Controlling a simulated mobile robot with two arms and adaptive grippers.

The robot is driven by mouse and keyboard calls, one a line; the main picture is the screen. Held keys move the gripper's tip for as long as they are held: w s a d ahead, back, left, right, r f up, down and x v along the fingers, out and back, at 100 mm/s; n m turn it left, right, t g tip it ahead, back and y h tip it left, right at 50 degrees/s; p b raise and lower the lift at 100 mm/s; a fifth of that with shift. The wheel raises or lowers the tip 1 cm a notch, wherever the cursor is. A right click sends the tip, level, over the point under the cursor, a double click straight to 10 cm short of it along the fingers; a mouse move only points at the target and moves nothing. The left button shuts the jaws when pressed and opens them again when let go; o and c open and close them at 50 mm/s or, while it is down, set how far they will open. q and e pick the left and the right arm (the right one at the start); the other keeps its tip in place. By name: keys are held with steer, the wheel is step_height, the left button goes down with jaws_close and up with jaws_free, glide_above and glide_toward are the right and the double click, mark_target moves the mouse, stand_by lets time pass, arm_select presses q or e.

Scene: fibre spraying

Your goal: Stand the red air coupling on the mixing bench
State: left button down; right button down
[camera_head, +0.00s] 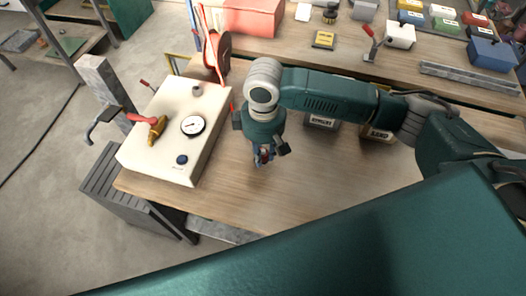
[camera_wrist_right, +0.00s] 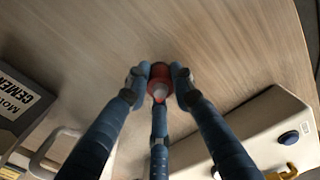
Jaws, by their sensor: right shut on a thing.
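The red air coupling (camera_wrist_right: 159,74) shows in the right wrist view, between the fingertips of my right gripper (camera_wrist_right: 158,82). It has a pale metal end turned toward the camera. In the head view my right gripper (camera_head: 263,157) points down over the wooden mixing bench (camera_head: 308,172), to the right of a cream box. Its fingers are shut on the coupling, which is mostly hidden there. I cannot tell whether the coupling touches the bench. My left gripper is not in view.
The cream box (camera_head: 208,113) with a gauge and a brass valve (camera_head: 156,130) stands left of my gripper. A cement box (camera_head: 322,121) and a sand box (camera_head: 377,133) stand behind my right arm. The bench in front of the gripper is clear.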

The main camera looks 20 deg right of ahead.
mark_target(263, 150)
steer(key=c, duration=1.5)
jaws_free()
step_height(263, 150, up, 12)
steer(key=shift+r+b, duration=0.1)
steer(key=shift+b, duration=1)
